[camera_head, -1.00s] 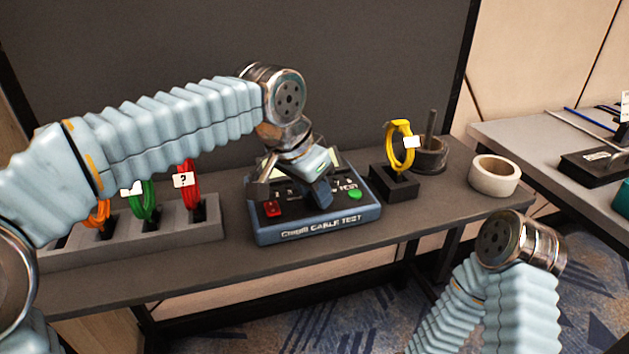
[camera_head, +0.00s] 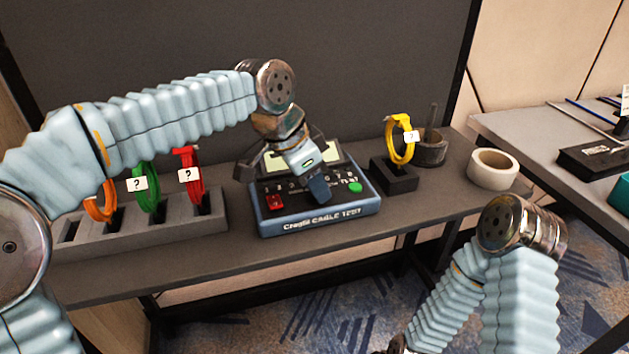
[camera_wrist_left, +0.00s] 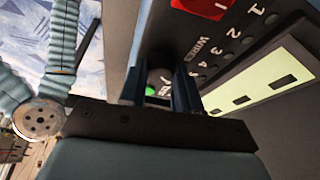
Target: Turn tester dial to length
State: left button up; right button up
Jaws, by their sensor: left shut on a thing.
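The cable tester (camera_head: 330,219) is a dark blue box with a red part, a green button and a pale screen, on the grey shelf. My left gripper (camera_head: 318,190) is over its top face and covers the dial in the head view. In the left wrist view, its two dark fingers (camera_wrist_left: 163,88) stand on either side of a grey knob, the dial (camera_wrist_left: 160,75), and are shut on it. The printed word "WIRES" and numbers show beside the fingers. Where the dial points cannot be read.
A grey rack (camera_head: 150,236) with orange, green and red cables stands left of the tester. A yellow cable (camera_head: 398,148) stands in a black holder (camera_head: 394,178) on the right. A roll of white tape (camera_head: 493,170) lies farther right. A dark panel rises behind.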

pick_arm(q)
jog(key=o, duration=1)
jog(key=shift+r, duration=0.15)
jog(key=p+v, duration=0.1)
jog(key=v, duration=1.2)
jog(key=shift+s+a+r, duration=0.1)
jog(key=shift+a+r, duration=0.05)
jog(key=shift+r, duration=0.1)
